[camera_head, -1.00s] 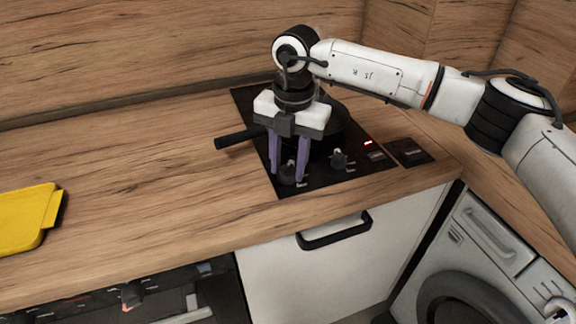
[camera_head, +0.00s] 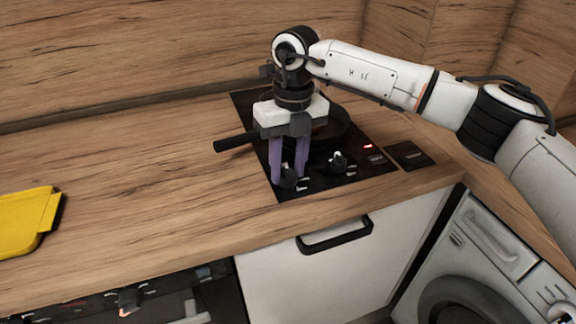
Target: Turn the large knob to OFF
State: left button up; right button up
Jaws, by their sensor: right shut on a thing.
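The cooktop (camera_head: 322,186) is a narrow black panel set in the worktop, with two dark knobs along its front. My right gripper (camera_head: 289,182) points down with its purple fingers shut around the left knob (camera_head: 289,177), which is partly hidden between them. The other knob (camera_head: 338,162) stands to the right, free of the gripper. White markings sit beside both knobs, too small to read. A red light (camera_head: 368,146) glows at the panel's right. I cannot tell the two knobs apart by size. My left gripper is not in view.
A black pan (camera_head: 334,130) sits on the cooktop behind the gripper, its handle (camera_head: 236,141) reaching left. A yellow board (camera_head: 25,222) lies at the far left. Another knob (camera_head: 129,299) is on the oven front below. A washing machine (camera_head: 477,262) stands lower right.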

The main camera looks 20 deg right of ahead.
jog(key=shift+n, duration=0.6)
jog(key=o, duration=1.1)
jog(key=shift+c, duration=0.2)
notch_tip(320, 180, up, 10)
jog(key=shift+d+r+b, duration=0.2)
jog(key=shift+d+b, duration=0.05)
jog(key=shift+b, duration=0.05)
